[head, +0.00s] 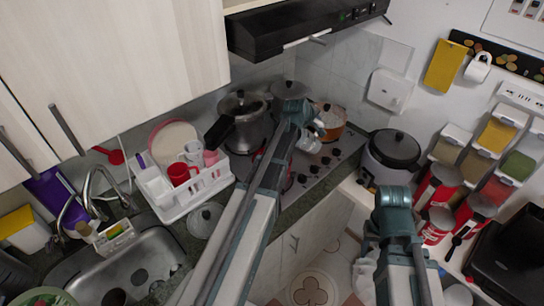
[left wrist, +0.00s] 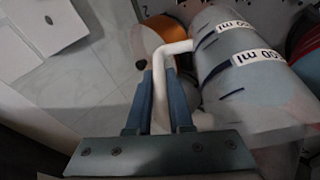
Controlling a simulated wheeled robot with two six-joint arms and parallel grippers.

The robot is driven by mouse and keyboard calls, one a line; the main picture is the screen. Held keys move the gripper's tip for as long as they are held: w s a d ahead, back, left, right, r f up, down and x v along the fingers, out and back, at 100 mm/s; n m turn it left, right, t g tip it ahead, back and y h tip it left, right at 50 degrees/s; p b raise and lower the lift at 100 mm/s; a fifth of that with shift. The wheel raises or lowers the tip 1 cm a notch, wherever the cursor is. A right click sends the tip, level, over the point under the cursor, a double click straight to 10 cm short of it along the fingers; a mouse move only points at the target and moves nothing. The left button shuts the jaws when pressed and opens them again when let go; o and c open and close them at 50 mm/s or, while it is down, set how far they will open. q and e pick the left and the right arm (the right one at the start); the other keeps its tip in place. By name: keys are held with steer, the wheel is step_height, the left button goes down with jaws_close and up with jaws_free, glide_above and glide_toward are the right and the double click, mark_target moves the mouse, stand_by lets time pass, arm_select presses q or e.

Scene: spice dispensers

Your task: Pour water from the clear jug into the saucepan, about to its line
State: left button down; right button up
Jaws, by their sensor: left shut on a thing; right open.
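The clear jug (left wrist: 240,75), with ml markings and a white handle (left wrist: 172,62), fills the right of the left wrist view. My left gripper (left wrist: 160,80) is shut on the handle. In the head view the jug (head: 309,143) is partly hidden beside my left gripper (head: 313,126), in front of an orange pan (head: 331,122) with whitish contents, which I take for the saucepan. The orange pan (left wrist: 152,38) shows behind the handle in the left wrist view. The water level and the pan's line cannot be made out. My right arm shows, but its fingers do not.
A large lidded pot (head: 245,122) stands left of the jug on the stove (head: 325,165). A rice cooker (head: 391,157) is to the right. A white dish rack (head: 190,205) with cups is to the left. A black hood (head: 295,32) hangs above.

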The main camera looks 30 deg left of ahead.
arm_select(q)
steer(key=shift+s+a+r+n+t+h, duration=0.15)
steer(key=shift+s+r+t, duration=0.15)
steer(key=shift+r, duration=0.25)
steer(key=shift+s+a+r+n+t+h, duration=0.1)
steer(key=shift+s+a+r+t+h, duration=0.1)
steer(key=shift+r+t, duration=0.25)
steer(key=shift+s+a+r+n+t+h, duration=0.15)
steer(key=shift+s+r+t, duration=0.1)
steer(key=shift+r, duration=0.35)
stand_by(3.5)
steer(key=shift+w+d+f, duration=0.1)
steer(key=shift+w, duration=0.15)
steer(key=f+g, duration=0.1)
steer(key=w+f, duration=0.1)
steer(key=w+d+f+g+y, duration=0.1)
steer(key=shift+d+f+m+g, duration=0.1)
steer(key=shift+f+m+g, duration=0.2)
steer(key=shift+f+m, duration=0.1)
steer(key=shift+d+f, duration=0.1)
steer(key=shift+f, duration=0.25)
steer(key=shift+s, duration=0.15)
steer(key=w+d+f+m+g+y+b, duration=0.1)
steer(key=w+d+f+g+y+b, duration=0.2)
steer(key=f+g, duration=0.3)
steer(key=shift+w+f+m+g+y, duration=0.3)
steer(key=shift+w+f+m+y, duration=0.1)
steer(key=shift+w+f+y, duration=0.4)
steer(key=shift+w, duration=0.1)
